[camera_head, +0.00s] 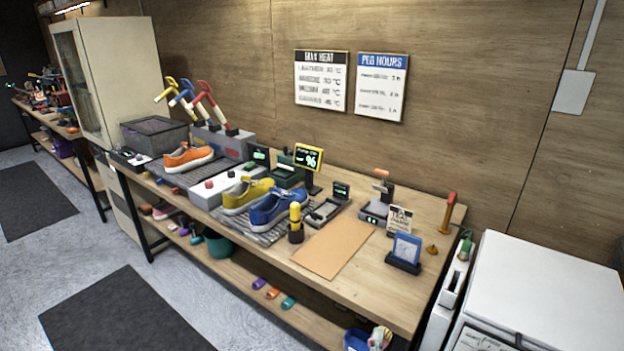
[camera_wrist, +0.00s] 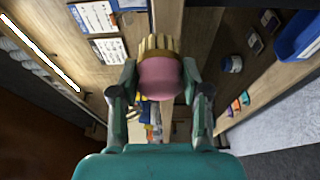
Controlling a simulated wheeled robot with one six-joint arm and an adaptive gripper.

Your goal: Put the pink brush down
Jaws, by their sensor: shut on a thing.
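In the wrist view, my gripper (camera_wrist: 159,80) is shut on the pink brush (camera_wrist: 160,78). One teal and grey finger presses on each side of the rounded pink body. The brush's tan bristles (camera_wrist: 157,44) point away from the palm, toward the top of the picture. The brush is held in the air, and I see no surface touching it. The brush and my gripper do not show clearly in the head view.
The long wooden bench (camera_head: 410,296) carries an orange shoe (camera_head: 188,158), a yellow shoe (camera_head: 247,196), a blue shoe (camera_head: 277,209) and several tools. A bare tan mat (camera_head: 334,247) lies in its front middle. A white cabinet (camera_head: 545,285) stands at the right.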

